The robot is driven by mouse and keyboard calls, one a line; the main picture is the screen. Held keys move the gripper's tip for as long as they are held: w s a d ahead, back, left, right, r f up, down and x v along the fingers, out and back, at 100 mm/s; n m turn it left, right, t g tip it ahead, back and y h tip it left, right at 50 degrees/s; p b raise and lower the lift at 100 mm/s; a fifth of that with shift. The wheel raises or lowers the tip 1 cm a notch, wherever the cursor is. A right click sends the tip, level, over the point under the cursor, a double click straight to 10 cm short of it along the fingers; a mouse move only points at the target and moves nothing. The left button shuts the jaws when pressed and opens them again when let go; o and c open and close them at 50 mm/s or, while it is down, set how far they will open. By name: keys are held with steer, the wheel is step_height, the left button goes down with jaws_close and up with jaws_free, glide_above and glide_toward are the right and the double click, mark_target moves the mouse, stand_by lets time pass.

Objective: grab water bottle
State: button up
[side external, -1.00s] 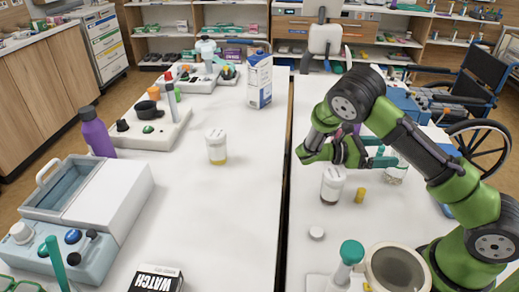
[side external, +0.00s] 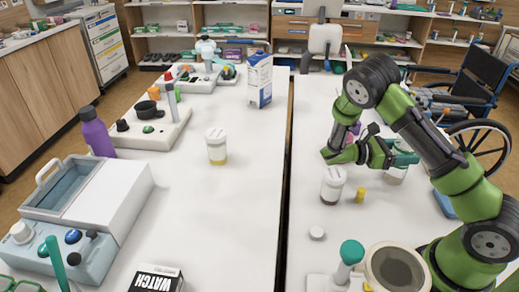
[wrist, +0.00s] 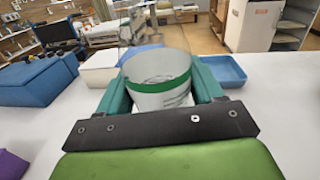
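A clear bottle with a green band and a white label (wrist: 160,88) stands between my gripper's teal fingers in the wrist view. In the side external view the same clear bottle (side external: 394,178) stands on the right-hand table, partly hidden by my gripper (side external: 398,158). The fingers of my gripper (wrist: 162,92) lie on either side of the bottle and look wide apart. Whether they touch it is unclear. A purple bottle with a dark cap (side external: 97,134) stands far off on the left-hand table.
A white-capped jar (side external: 332,186) and a small yellow item (side external: 360,195) stand near my gripper. A blue tray (wrist: 225,71) lies to the bottle's right, a blue box (wrist: 45,78) to its left. A narrow dark gap (side external: 285,190) separates the two tables.

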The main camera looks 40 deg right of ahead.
steer(key=c, duration=0.6)
steer(key=shift+r, duration=0.2)
steer(key=r, duration=0.3)
steer(key=shift+s+a+r, duration=0.15)
steer(key=shift+s+a, duration=0.05)
steer(key=s+a, duration=0.3)
steer(key=s+a+r, duration=0.1)
steer(key=s+a, duration=0.2)
steer(key=s, duration=0.1)
steer(key=s+a, duration=0.4)
steer(key=shift+s+r, duration=0.15)
steer(key=shift+s, duration=0.1)
steer(key=shift+a, duration=0.1)
stand_by(0.8)
